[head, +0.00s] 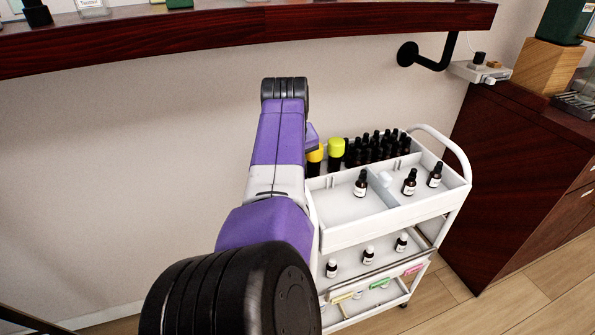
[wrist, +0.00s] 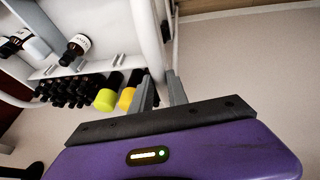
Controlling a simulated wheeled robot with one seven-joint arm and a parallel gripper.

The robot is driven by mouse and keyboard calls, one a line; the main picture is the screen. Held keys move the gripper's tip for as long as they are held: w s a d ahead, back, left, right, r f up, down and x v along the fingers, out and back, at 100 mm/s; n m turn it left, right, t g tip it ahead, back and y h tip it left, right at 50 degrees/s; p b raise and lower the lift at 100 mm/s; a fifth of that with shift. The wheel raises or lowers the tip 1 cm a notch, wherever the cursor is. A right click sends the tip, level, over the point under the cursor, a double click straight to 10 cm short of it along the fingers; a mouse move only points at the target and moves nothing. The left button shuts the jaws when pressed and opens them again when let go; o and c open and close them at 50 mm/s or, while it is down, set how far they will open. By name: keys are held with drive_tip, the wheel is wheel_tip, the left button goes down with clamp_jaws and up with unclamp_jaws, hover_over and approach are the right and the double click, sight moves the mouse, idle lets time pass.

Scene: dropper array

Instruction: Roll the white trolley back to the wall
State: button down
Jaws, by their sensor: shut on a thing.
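The white trolley (head: 395,222) stands right of centre in the head view, upright, with a shelf over lower trays and a curved handle at its right end. In the wrist view its white rail (wrist: 148,35) runs down to my gripper (wrist: 160,88). The fingers are shut on this rail, at the trolley end away from the curved handle. In the head view my purple arm hides the gripper. The pale wall (head: 120,170) is behind the trolley; the exact gap is hard to tell.
Dark bottles (head: 375,148) and yellow-capped bottles (head: 336,150) stand on the trolley's top. A dark wooden cabinet (head: 520,190) stands close on the right. A dark wooden shelf (head: 200,42) juts from the wall above. Wooden floor (head: 450,310) shows in front.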

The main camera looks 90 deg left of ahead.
drive_tip(key=shift+s+a, duration=0.2)
idle(0.4)
drive_tip(key=c, duration=1.3)
unclamp_jaws()
drive_tip(key=shift+w+r, duration=0.15)
drive_tip(key=shift+d+r, duration=0.1)
drive_tip(key=p+v, duration=0.1)
drive_tip(key=v, duration=0.6)
drive_tip(key=shift+p, duration=0.35)
drive_tip(key=shift+r, duration=0.1)
